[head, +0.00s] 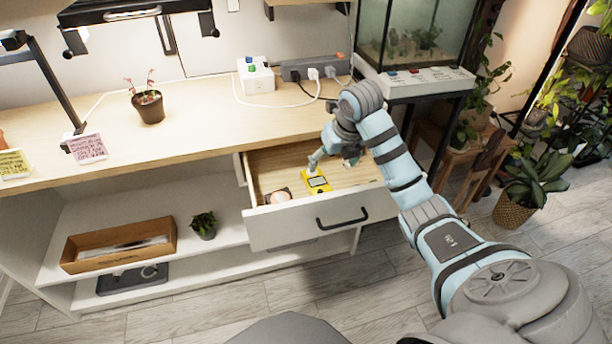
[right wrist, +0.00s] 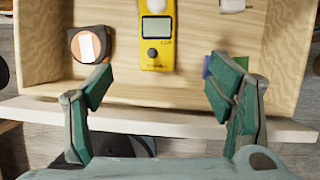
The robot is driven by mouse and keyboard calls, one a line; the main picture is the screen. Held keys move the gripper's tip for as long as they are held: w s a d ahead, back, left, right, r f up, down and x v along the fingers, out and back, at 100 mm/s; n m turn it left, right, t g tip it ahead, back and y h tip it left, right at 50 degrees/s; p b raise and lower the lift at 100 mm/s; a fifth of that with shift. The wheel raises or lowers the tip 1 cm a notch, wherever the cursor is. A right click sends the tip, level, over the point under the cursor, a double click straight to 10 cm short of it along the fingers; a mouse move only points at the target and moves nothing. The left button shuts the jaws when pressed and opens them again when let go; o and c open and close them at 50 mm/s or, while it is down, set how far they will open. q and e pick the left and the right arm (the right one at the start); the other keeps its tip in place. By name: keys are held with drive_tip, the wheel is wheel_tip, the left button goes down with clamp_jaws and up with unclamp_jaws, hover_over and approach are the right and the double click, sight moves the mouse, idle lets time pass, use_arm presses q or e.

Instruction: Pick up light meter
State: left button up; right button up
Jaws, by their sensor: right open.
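The yellow light meter (head: 317,182) lies in the open drawer (head: 305,223), towards its front. In the right wrist view the light meter (right wrist: 157,38) shows its grey screen, a white round part at the top and a dark button. My right gripper (head: 318,160) is over the drawer, just above and behind the light meter in the head view. In the right wrist view its two fingers (right wrist: 162,95) are spread wide with nothing between them. The meter lies ahead of the fingertips, between their lines. My left gripper is not in view.
A round dark-and-orange item with a white label (right wrist: 88,45) lies left of the meter in the drawer. A blue and green item (right wrist: 222,65) is partly hidden behind the right finger. The drawer's front wall (right wrist: 170,122) is close to the fingers. The counter (head: 200,130) overhangs behind.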

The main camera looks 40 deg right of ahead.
wheel_tip(320, 180, down, 2)
drive_tip(key=w+b, duration=0.1)
drive_tip(key=w, duration=0.1)
drive_tip(key=b, duration=0.3)
hover_over(318, 183)
drive_tip(key=s, duration=0.3)
wheel_tip(318, 183, down, 7)
drive_tip(key=shift+w+a+r, duration=0.1)
drive_tip(key=shift+r, duration=0.1)
drive_tip(key=b+x, duration=0.2)
drive_tip(key=x, duration=0.2)
drive_tip(key=shift+w+a+f, duration=0.15)
drive_tip(key=shift+w+f, duration=0.05)
drive_tip(key=shift+w, duration=0.1)
drive_tip(key=shift+w+f, duration=0.15)
drive_tip(key=shift+f, duration=0.1)
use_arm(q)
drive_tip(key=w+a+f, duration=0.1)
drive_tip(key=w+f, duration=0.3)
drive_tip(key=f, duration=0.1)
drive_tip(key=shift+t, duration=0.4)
use_arm(e)
drive_tip(key=shift+r, duration=0.1)
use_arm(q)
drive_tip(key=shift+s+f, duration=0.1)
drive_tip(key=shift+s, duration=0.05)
use_arm(e)
drive_tip(key=c, duration=1.3)
